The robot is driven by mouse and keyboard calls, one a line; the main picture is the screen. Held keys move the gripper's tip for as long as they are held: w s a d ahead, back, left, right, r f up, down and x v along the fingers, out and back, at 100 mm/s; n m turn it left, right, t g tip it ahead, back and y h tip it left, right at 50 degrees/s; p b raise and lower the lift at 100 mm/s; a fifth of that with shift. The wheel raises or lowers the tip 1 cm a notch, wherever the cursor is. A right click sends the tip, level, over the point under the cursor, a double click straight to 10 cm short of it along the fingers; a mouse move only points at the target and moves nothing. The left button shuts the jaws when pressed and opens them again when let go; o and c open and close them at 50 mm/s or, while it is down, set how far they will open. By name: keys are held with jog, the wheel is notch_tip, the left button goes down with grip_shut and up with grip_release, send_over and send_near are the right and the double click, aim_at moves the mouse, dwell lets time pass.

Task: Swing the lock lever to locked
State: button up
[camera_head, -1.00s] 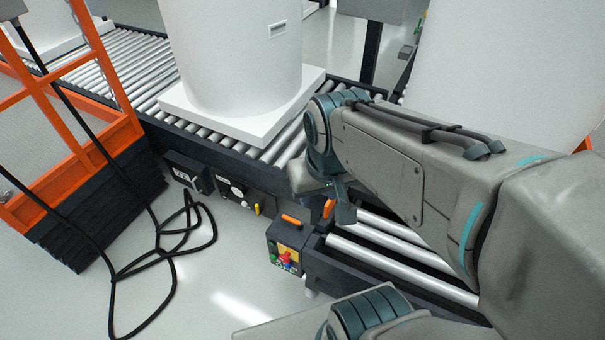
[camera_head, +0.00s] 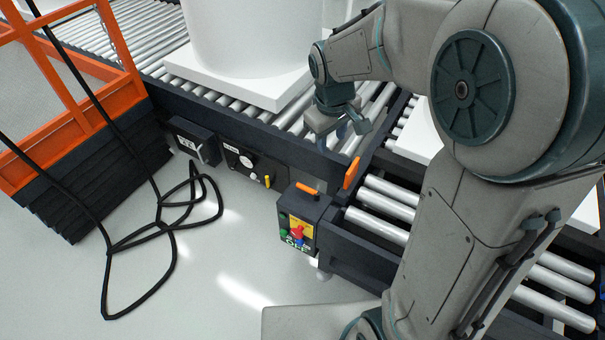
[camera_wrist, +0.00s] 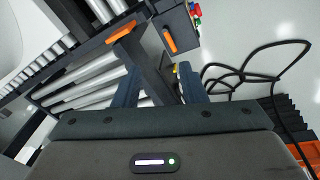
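Two orange handles show, and I cannot tell for sure which is the lock lever. One orange lever (camera_head: 352,172) stands tilted at the corner of the conveyor frame; it also shows in the wrist view (camera_wrist: 121,32). The other orange handle (camera_head: 307,188) lies across the top of the control box (camera_head: 299,215), and is in the wrist view too (camera_wrist: 169,41). My gripper (camera_head: 341,131) is above the conveyor edge, behind the upright orange lever and apart from it. In the wrist view its two fingers (camera_wrist: 159,75) are spread with nothing held between them.
A white tank (camera_head: 250,40) on a white base plate stands on the roller conveyor (camera_head: 150,35). A black cable (camera_head: 165,230) loops on the floor at left, beside an orange fenced platform (camera_head: 120,60). A small yellow handle (camera_head: 267,181) is on the conveyor's side panel.

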aim_at(304, 187)
jog(key=w+a+f+n+b, duration=0.2)
jog(key=w+a+f+b, duration=0.15)
jog(key=f, duration=0.55)
jog(key=w+a+f+n+b, duration=0.25)
jog(key=w+f+b, duration=0.25)
jog(key=f, duration=0.4)
jog(key=shift+h, duration=0.3)
jog(key=b+x, duration=0.1)
jog(key=x, duration=0.3)
jog(key=b+x, duration=0.1)
jog(key=x, duration=0.4)
jog(key=b+x, duration=0.2)
jog(key=x, duration=0.2)
jog(key=shift+w+a+f, duration=0.1)
jog(key=shift+a+f, duration=0.25)
grip_shut()
